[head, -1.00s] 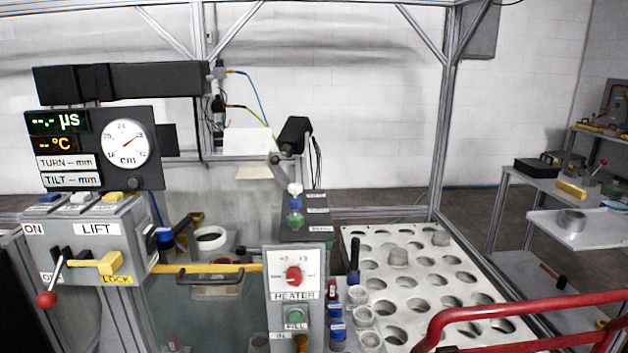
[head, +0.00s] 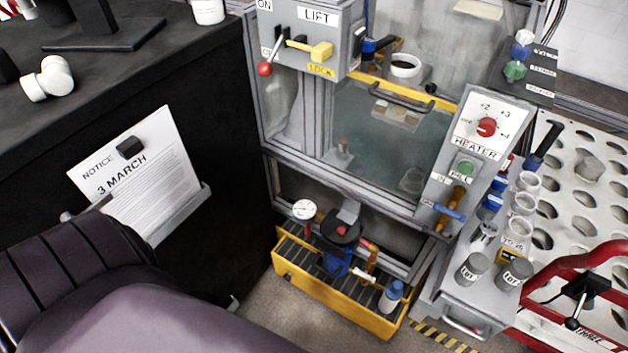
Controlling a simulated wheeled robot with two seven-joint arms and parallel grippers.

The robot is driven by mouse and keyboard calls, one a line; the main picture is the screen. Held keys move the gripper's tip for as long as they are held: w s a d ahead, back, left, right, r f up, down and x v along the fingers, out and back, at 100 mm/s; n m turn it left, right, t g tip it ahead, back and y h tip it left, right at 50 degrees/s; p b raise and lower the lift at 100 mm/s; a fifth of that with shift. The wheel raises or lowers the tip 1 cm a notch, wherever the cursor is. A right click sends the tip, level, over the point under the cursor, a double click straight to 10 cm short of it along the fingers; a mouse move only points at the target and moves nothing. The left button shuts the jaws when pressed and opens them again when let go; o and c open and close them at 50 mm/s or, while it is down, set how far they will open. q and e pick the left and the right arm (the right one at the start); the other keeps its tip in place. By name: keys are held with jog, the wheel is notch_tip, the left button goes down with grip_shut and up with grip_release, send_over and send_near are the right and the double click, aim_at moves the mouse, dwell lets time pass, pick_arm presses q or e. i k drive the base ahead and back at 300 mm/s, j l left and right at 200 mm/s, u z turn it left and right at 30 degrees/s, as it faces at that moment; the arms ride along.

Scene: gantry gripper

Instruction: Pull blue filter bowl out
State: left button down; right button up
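The blue filter bowl (head: 337,262) shows low in the cabinet's open bottom bay, under a dark round filter head (head: 342,228). It stands upright inside the yellow tray (head: 325,300), which has a dark slatted top. The tray's front wall and fittings around the bowl partly hide it, and I cannot tell whether it is loose from the head. A round white gauge (head: 304,209) is to its left and brass-coloured piping with a red part (head: 369,248) to its right. Neither gripper shows in the head view.
A blue-capped bottle (head: 391,296) stands at the tray's right end. Grey floor lies in front. A dark counter side with a notice sheet (head: 140,175) is at left. A drawer unit with grey pots (head: 472,268) and a red tubular rail (head: 552,268) are at right.

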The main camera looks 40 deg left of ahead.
aim_at(336, 260)
jog(key=u, duration=0.9)
